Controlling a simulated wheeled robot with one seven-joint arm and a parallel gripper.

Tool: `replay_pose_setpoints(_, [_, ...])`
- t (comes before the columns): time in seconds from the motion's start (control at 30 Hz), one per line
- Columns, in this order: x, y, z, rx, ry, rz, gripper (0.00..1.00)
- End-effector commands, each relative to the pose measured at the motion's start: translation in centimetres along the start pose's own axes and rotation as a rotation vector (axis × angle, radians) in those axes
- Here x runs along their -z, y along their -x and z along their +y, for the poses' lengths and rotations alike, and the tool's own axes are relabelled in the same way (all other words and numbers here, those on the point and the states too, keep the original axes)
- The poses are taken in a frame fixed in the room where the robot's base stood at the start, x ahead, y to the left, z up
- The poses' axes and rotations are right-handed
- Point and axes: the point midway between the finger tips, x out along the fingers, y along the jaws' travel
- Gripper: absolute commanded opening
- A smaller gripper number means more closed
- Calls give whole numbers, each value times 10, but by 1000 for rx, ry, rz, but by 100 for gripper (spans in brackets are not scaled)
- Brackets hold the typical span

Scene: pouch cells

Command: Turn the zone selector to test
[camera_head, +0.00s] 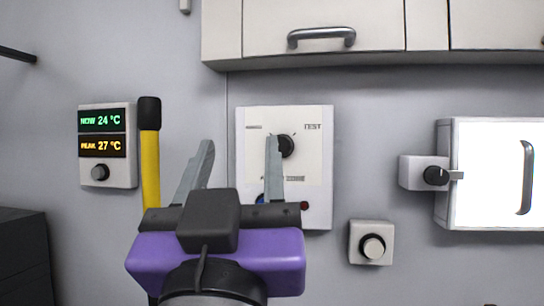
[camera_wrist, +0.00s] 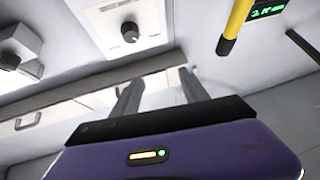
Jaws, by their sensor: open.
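The zone selector is a round black knob (camera_head: 287,146) on a white wall panel (camera_head: 315,190), with the word TEST printed at its upper right. One finger of my gripper partly covers the knob in the head view, so where it points is hard to tell. In the wrist view the knob (camera_wrist: 130,32) shows whole on its panel (camera_wrist: 108,42). My gripper (camera_head: 238,150) is open and empty, with its two grey fingers apart, in front of the panel's left part. In the wrist view the fingers (camera_wrist: 158,82) stand clear of the knob.
A yellow bar with black ends (camera_head: 150,160) stands left of my gripper. A temperature display (camera_head: 103,168) hangs left of it. A white wall box (camera_head: 485,190) with a handle and latch is at right. A small knob box (camera_head: 371,260) sits lower. Cabinets (camera_head: 320,10) hang above.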

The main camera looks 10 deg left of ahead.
Motion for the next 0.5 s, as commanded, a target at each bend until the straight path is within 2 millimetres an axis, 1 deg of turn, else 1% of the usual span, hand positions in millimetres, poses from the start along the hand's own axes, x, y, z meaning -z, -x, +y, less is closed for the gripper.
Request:
replay_pose_setpoints(0.03, [6, -8, 7, -36, -3, -23, 52])
replay_pose_setpoints(0.07, [4, -10, 12, -60, 1, -46, 52])
replay_pose_setpoints(0.2, [-27, -7, 26, -127, 24, -160, 52])
replay_pose_setpoints(0.3, [-37, -5, 32, -151, 24, -204, 52])
replay_pose_setpoints(0.37, [-40, -6, 34, -156, 21, -218, 52])
replay_pose_setpoints(0.5, [-43, -20, 36, -157, 17, -223, 52])
